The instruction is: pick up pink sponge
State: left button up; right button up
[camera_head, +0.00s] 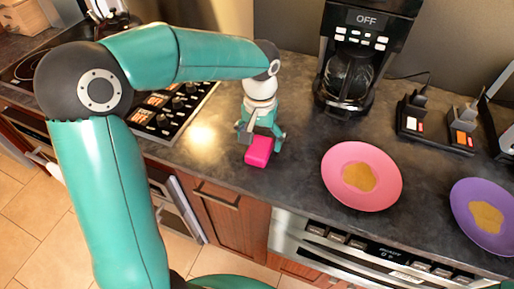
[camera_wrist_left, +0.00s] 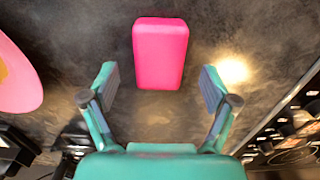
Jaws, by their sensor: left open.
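The pink sponge (camera_head: 259,151) lies flat on the dark countertop, near its front edge. In the left wrist view the sponge (camera_wrist_left: 160,53) is a bright pink block at the top middle, lying ahead of the fingertips and centred between them. My left gripper (camera_head: 260,130) is above and right behind the sponge in the head view, and partly overlaps it there. In the left wrist view my left gripper (camera_wrist_left: 158,85) has its two fingers wide apart with nothing between them. I cannot tell whether it touches the sponge. My right gripper is not in view.
A pink plate (camera_head: 338,187) with a tan patch lies right of the sponge, and a purple plate (camera_head: 464,213) farther right. A black coffee maker (camera_head: 366,55) stands behind. A control panel with knobs (camera_head: 165,120) is to the left. Countertop around the sponge is clear.

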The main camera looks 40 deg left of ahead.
aim_at(260, 145)
pick_arm(q)
jog(key=shift+w+f, duration=0.1)
jog(key=shift+f, duration=1.3)
jog(key=c, duration=0.9)
jog(key=shift+r, duration=0.2)
jog(key=shift+c, duration=0.2)
notch_tip(260, 145, up, 20)
jog(key=p, duration=0.1)
jog(key=shift+f, duration=0.15)
jog(key=shift+o, duration=0.6)
jog(key=shift+c, duration=1.4)
